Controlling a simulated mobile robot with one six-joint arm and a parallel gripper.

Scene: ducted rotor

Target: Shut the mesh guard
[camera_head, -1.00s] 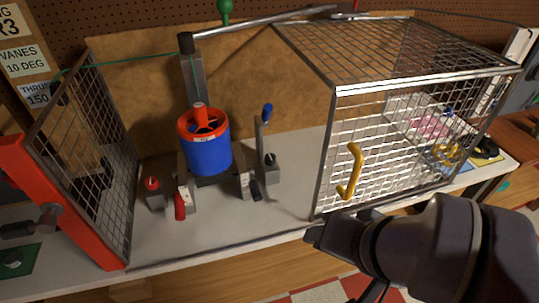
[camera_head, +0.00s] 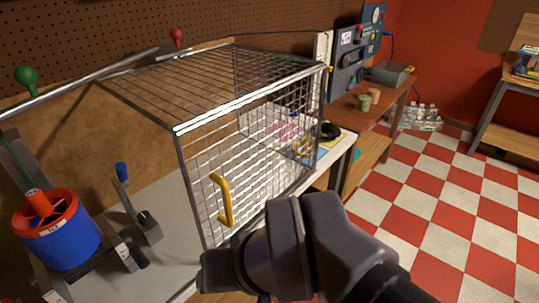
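The mesh guard (camera_head: 179,129) is a wire cage with a grey metal frame. It stands open, to the right of the blue and red ducted rotor (camera_head: 60,240). A yellow handle (camera_head: 225,201) is on its front mesh face. My arm reaches in from the bottom right, and its dark end lies low in front of the cage, just below the handle in the picture. The fingertips are hidden, so I cannot tell whether my gripper is open or whether it touches anything.
A blue-knobbed lever (camera_head: 122,172) stands between rotor and cage. A metal rail (camera_head: 85,82) runs above, with a green knob (camera_head: 26,78) and a red knob (camera_head: 176,36) nearby. A wooden bench (camera_head: 378,108) stands beyond. The checkered floor (camera_head: 430,190) at right is open.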

